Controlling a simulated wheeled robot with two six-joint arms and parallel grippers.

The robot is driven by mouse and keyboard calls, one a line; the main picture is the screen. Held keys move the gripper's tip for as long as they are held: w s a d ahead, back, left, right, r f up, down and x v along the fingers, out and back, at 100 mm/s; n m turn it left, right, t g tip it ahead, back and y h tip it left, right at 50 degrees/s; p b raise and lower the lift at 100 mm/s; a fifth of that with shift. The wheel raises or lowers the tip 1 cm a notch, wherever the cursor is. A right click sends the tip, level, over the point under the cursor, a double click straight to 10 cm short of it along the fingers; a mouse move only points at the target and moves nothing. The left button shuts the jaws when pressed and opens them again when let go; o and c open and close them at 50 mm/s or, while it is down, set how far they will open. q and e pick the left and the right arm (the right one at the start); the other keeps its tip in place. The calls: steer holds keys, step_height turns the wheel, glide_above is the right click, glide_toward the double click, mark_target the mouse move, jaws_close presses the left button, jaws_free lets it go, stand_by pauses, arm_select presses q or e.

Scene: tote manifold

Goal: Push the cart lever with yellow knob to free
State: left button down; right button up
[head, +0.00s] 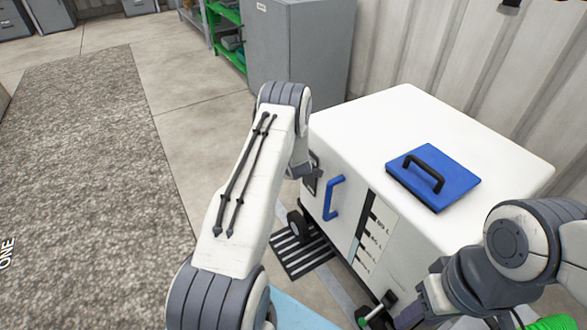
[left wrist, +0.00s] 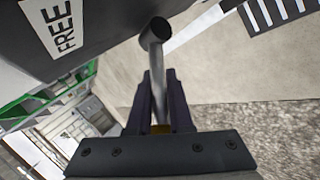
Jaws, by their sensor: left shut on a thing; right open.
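In the left wrist view, the grey metal lever (left wrist: 157,50) runs from a round end down between the fingers of my left gripper (left wrist: 160,100). The gripper is shut on it. A label reading FREE (left wrist: 57,28) is on the dark surface beside the lever. My right gripper (head: 408,318) is open, low by the cart's near right side.
A blue lid (head: 455,180) with a black handle is on the cart top. A blue handle (head: 333,197) and a level scale (head: 375,235) are on its front. A striped floor mat (head: 303,258) lies below. Grey cabinet (head: 300,50) and green shelf (head: 225,15) stand behind.

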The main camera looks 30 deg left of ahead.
arm_select(q)
steer(key=shift+w+r, duration=0.1)
steer(key=shift+w, duration=0.05)
steer(key=c, duration=0.8)
jaws_free()
steer(key=shift+c, duration=0.2)
steer(key=p+v, duration=0.2)
steer(key=v, duration=0.8)
steer(key=shift+s, duration=0.2)
steer(key=shift+d+r, duration=0.1)
steer(key=shift+d, duration=0.05)
